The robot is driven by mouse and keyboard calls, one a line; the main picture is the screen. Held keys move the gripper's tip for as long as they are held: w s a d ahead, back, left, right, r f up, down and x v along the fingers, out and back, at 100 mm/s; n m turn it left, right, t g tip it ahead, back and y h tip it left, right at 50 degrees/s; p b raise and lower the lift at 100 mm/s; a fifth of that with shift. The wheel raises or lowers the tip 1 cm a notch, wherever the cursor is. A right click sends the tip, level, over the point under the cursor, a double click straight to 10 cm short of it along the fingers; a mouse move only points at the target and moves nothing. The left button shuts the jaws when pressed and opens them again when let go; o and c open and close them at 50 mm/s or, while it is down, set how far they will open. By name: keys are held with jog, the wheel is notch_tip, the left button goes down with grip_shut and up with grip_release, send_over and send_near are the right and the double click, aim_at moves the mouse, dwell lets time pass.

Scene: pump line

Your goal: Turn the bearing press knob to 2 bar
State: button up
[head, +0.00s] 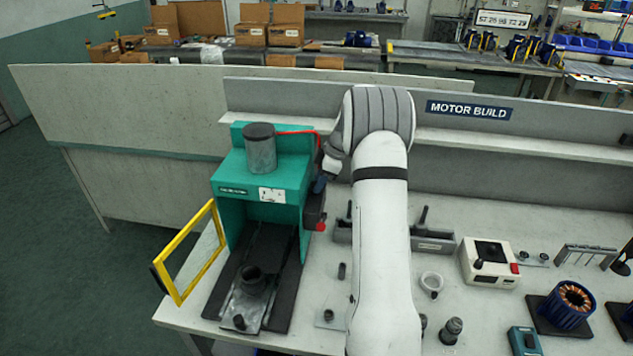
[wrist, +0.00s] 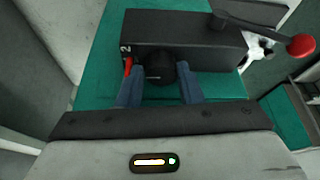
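The bearing press (head: 232,180) is a green machine on the left of the bench in the head view. A dark box on its right side carries the knob, hidden by my arm in that view. In the wrist view the black knob (wrist: 161,68) stands out from the dark box (wrist: 190,40). A white "2" and a red mark (wrist: 128,65) show left of the knob. My gripper (wrist: 162,75) has one blue finger on each side of the knob, with no clear gap. A small pale line shows low on the knob; its setting is hard to read.
A lever with a red ball (wrist: 301,46) sticks out right of the box. A yellow frame guard (head: 187,252) stands open left of the press. A grey cup (head: 431,284), a control box (head: 489,263) and a copper-wound stator (head: 567,304) stand on the bench to the right.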

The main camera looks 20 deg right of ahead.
jog(key=shift+r, duration=0.1)
jog(key=c, duration=0.5)
jog(key=shift+a, duration=0.45)
jog(key=shift+d, duration=0.3)
jog(key=b, duration=0.1)
jog(key=m+b, duration=0.1)
jog(key=b, duration=0.1)
jog(key=shift+d+f+m+t, duration=0.1)
jog(key=shift+f+m+t, duration=0.2)
jog(key=shift+f, duration=0.05)
jog(key=m+b, duration=0.2)
jog(key=b, duration=0.1)
jog(key=shift+s+t+h, duration=0.1)
jog(key=shift+t+h, duration=0.2)
jog(key=shift+h, duration=0.1)
jog(key=shift+r+m+t+h+b, duration=0.2)
jog(key=shift+m+t+h+b, duration=0.1)
jog(key=shift+m+b, duration=0.9)
jog(key=shift+s, duration=0.1)
